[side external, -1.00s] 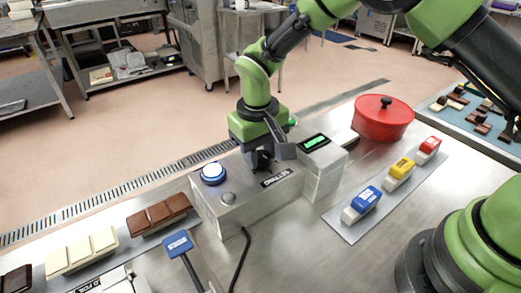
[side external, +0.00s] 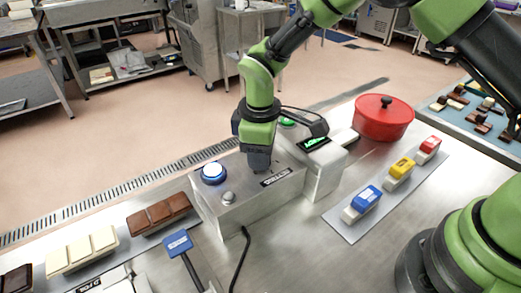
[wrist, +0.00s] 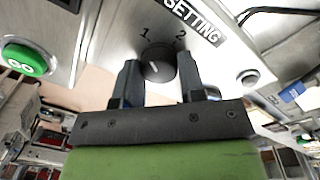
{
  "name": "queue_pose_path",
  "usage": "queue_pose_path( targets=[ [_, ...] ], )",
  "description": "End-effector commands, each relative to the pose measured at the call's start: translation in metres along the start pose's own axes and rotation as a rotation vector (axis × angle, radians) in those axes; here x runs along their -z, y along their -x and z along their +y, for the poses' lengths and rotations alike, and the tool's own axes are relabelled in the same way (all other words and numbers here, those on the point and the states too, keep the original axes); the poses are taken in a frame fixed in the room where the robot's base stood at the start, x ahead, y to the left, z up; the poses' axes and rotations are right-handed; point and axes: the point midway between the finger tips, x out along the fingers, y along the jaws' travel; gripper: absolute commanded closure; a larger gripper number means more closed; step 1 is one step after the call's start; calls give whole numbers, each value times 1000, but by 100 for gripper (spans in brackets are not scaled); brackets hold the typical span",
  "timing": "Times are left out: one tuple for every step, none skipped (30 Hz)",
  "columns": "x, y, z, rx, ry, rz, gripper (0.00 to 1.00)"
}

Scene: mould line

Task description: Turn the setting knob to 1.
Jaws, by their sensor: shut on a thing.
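The setting knob (wrist: 160,60) is a round dark knob on the steel control box (side external: 245,203), below the printed 1 and 2 in the wrist view. A short white line on it slants up and left, roughly toward the 1 side. My gripper (wrist: 157,72) is shut on the knob, with one dark finger on each side. In the side view my gripper (side external: 259,163) points down onto the box top and hides the knob. The SETTING label (wrist: 196,20) is beside the numbers.
A lit blue button (side external: 214,172) and a small grey dome (side external: 228,198) are on the box. A green GO button (wrist: 27,60) and a green-lit display (side external: 315,142) are close to my wrist. A red lidded pot (side external: 384,120) and colored blocks (side external: 367,197) stand to the right.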

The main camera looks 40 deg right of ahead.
Motion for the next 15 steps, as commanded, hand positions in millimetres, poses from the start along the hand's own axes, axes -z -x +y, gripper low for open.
queue_pose_path(
  targets=[
    [-1,0,0,1,16,-4,87],
    [-1,0,0,1,27,-3,87],
    [-1,0,0,2,38,-3,87],
    [-1,0,0,2,46,-2,87],
    [-1,0,0,2,54,-2,87],
    [-1,0,0,2,61,-2,87],
    [-1,0,0,2,65,-1,87],
    [-1,0,0,2,69,-1,87],
    [-2,0,0,2,74,-1,87],
    [-1,0,0,2,76,-1,87],
    [-2,0,0,2,78,-1,87],
    [-2,0,0,2,80,-1,87],
    [-2,0,0,2,81,-1,87],
    [-1,0,0,2,81,-1,87],
    [-2,0,0,2,82,-1,87]
  ],
)
